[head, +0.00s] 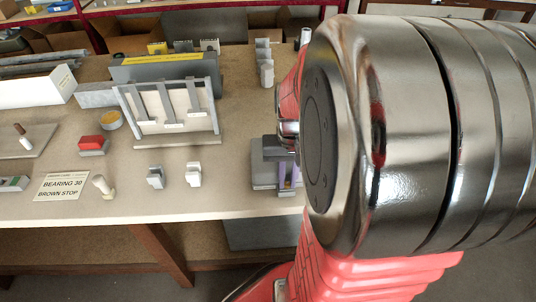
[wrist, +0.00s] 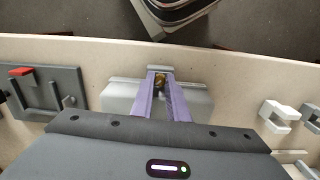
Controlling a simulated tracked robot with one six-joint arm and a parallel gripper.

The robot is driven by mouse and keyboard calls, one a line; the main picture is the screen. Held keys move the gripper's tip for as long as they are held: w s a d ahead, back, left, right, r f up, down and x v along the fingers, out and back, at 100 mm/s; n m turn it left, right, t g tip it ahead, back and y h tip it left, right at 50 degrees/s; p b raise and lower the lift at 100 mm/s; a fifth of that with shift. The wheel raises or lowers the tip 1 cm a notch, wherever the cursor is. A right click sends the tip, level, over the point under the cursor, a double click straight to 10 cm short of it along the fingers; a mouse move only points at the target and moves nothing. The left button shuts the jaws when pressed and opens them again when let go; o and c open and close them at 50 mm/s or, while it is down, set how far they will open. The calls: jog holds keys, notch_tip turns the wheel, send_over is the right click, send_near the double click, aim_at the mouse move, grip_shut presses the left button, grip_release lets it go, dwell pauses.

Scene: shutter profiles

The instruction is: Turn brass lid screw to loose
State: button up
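The brass lid screw (wrist: 160,79) shows in the wrist view between the tips of my gripper's two purple fingers (wrist: 161,88). It stands on a light grey box (wrist: 122,97) near the table's edge. The fingers lie on either side of the screw. I cannot tell whether they touch it. In the head view my gripper (head: 288,178) points down over the grey box (head: 263,172) at the table's front right. My arm hides much of it there, and the screw does not show.
In the wrist view, a grey plate with a red part (wrist: 50,88) lies left of the box, and white clips (wrist: 279,115) lie right. In the head view, a slotted frame rack (head: 170,108), grey and white clips (head: 193,175) and a label card (head: 61,186) stand on the table.

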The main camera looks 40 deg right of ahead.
aim_at(288, 184)
grip_shut()
jog(key=shift+n, duration=0.3)
jog(key=shift+n, duration=0.5)
jog(key=o, duration=0.6)
grip_release()
notch_tip(288, 184, up, 14)
jog(key=shift+f, duration=0.1)
jog(key=shift+s, duration=0.15)
